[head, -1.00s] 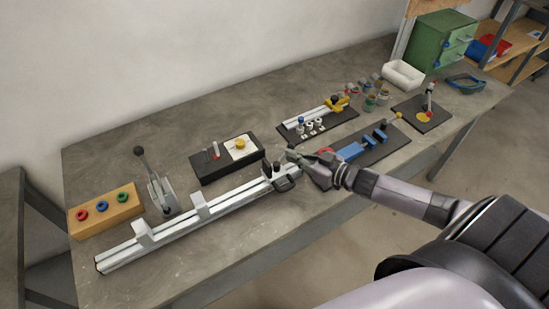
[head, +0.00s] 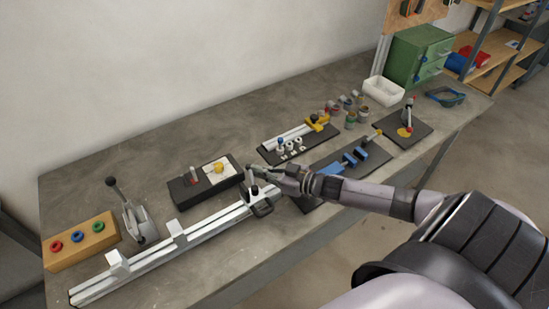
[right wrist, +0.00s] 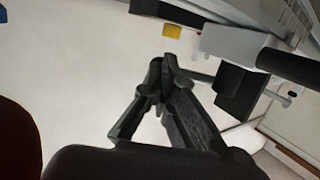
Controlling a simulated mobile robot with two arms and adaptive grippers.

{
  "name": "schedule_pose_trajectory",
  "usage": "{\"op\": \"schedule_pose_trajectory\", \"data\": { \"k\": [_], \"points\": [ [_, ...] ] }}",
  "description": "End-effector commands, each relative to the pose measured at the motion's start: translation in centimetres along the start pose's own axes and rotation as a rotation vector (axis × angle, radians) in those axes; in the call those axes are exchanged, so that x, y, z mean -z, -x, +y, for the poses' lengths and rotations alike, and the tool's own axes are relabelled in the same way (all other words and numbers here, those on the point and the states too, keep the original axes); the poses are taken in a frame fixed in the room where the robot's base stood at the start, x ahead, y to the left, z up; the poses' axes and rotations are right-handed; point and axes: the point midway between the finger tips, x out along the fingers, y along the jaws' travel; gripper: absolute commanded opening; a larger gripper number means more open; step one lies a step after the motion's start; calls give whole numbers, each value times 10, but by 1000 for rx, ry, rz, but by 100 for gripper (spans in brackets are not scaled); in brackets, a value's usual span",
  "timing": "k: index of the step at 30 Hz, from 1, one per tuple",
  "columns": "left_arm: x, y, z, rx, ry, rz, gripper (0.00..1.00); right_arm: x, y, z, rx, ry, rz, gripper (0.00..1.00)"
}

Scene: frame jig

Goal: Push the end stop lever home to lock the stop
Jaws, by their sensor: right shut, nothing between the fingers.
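My right gripper (head: 252,169) is shut and empty, just above and behind the stop. In the right wrist view, the shut fingers (right wrist: 158,82) point at the pale bench, beside a grey stop body (right wrist: 232,42) with a black pad and a black bar-like handle (right wrist: 290,66). I cannot tell whether the fingers touch anything. My left gripper is not in view.
A black box with a yellow knob (head: 218,168) lies behind the rail. A blue clamp on a dark plate (head: 318,192) is under my right forearm. A toggle lever (head: 133,215) and a wooden block with coloured rings (head: 80,240) stand left. Bare bench lies at the back left.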

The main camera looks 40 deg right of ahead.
Motion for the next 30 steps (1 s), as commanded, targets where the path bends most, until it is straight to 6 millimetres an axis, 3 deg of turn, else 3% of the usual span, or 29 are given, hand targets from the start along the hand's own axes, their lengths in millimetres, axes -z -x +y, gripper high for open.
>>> {"op": "schedule_pose_trajectory", "data": {
  "k": [12,30],
  "points": [
    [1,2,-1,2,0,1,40,4,-14,-4,1,0,3,0],
    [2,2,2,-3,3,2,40,4,-17,-5,-1,0,2,0]
  ]
}}
